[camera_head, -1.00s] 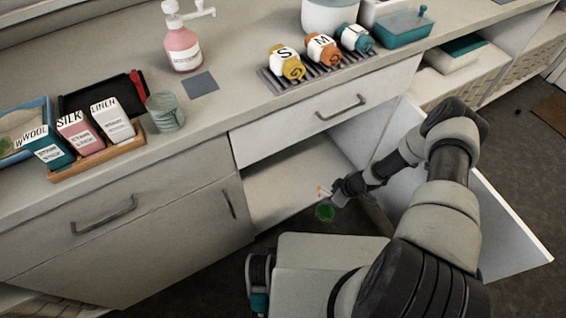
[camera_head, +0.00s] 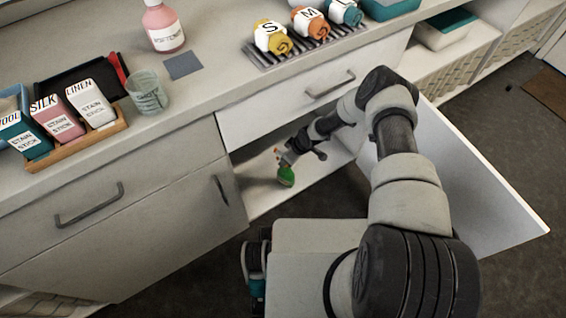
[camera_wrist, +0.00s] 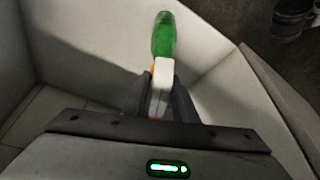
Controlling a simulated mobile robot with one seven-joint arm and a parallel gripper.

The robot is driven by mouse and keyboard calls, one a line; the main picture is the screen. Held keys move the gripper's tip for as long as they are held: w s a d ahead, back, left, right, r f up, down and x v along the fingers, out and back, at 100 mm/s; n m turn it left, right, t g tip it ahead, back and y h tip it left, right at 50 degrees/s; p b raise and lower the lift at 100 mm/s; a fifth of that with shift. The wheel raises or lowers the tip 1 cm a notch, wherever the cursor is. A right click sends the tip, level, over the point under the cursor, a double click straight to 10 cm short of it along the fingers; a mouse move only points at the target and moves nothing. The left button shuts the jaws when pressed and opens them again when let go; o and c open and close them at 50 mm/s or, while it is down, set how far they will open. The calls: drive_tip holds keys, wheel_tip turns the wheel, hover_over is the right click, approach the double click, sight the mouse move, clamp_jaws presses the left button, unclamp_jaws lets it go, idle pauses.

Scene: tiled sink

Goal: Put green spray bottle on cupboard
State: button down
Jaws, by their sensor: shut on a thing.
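The green spray bottle (camera_head: 286,177) has a green body and a white and orange head. My gripper (camera_head: 289,155) is shut on its head, and the bottle is inside the opening of the cupboard (camera_head: 262,200). In the wrist view the bottle (camera_wrist: 164,36) extends away from my gripper (camera_wrist: 160,90), with the white neck between the two fingers. In the head view the bottle hangs roughly upright, slightly tilted, near the cupboard floor. I cannot tell whether its base touches the floor.
The open cupboard door (camera_head: 465,185) stands to the right of my arm. A drawer front (camera_head: 310,95) is above the opening. The cupboard floor looks clear.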

drive_tip(key=shift+w+a, duration=0.45)
drive_tip(key=shift+a, duration=0.15)
drive_tip(key=shift+f+b, duration=0.85)
drive_tip(key=shift+f, duration=0.85)
drive_tip(key=shift+f, duration=0.2)
drive_tip(key=c, duration=1.4)
unclamp_jaws()
drive_tip(key=shift+c, duration=0.2)
drive_tip(key=shift+r, duration=0.3)
drive_tip(key=p+v, duration=0.4)
drive_tip(key=v, duration=0.7)
drive_tip(key=shift+s+d+r, duration=0.1)
drive_tip(key=shift+d+r, duration=0.05)
drive_tip(key=shift+r, duration=0.2)
